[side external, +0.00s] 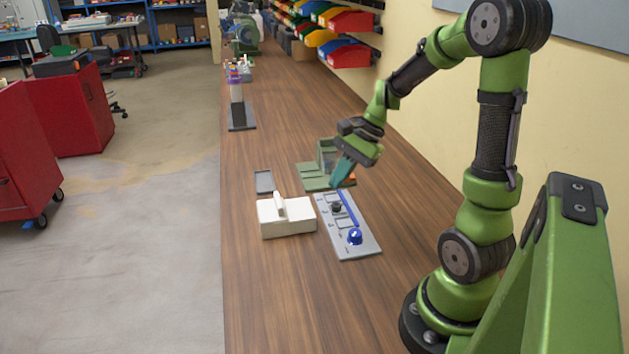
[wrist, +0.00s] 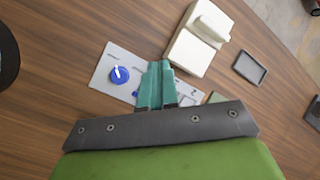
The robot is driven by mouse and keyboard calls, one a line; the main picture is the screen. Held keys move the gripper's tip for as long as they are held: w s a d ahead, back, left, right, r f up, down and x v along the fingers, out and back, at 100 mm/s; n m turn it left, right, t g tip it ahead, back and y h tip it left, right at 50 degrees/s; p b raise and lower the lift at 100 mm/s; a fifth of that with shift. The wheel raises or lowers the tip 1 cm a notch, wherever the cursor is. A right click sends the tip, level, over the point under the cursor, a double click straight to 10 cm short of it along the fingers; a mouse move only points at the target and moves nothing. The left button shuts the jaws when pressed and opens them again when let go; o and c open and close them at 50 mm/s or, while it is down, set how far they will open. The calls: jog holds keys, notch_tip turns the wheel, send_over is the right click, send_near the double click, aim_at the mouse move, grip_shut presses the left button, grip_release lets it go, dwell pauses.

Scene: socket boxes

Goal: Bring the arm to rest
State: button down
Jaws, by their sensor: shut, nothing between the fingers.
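My gripper (side external: 341,172) is shut and empty, its teal fingers together and pointing down. In the side external view it hangs above the far end of the grey panel (side external: 364,245). In the wrist view the gripper (wrist: 158,65) covers part of that panel. The panel lies on the wooden bench (side external: 282,300) and carries a blue knob (side external: 355,236), which also shows in the wrist view (wrist: 120,74), a black part (side external: 336,208) and a long blue strip (side external: 348,205). Whether the fingers touch anything below is hard to tell; they look apart from it.
A white box with a raised handle (side external: 286,217) stands left of the panel. A small grey tray (side external: 264,182) lies behind it. A green box (side external: 312,176) stands just beyond the panel. A dark stand (side external: 240,117) is farther back. The near bench is clear.

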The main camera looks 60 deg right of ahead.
jog(key=s+a+r+n+t+h, duration=0.1)
jog(key=s+a+r+n, duration=0.2)
jog(key=a+r+n, duration=0.2)
jog(key=s+a+r+n+t+h, duration=0.1)
jog(key=s+a+r+n+t, duration=0.1)
jog(key=a+r+n, duration=0.3)
jog(key=s+a+n, duration=0.1)
jog(key=a+n, duration=0.3)
jog(key=a, duration=0.2)
jog(key=shift+s+a+n+t, duration=0.2)
jog(key=shift+a+n+t, duration=0.05)
jog(key=shift+n+t, duration=0.05)
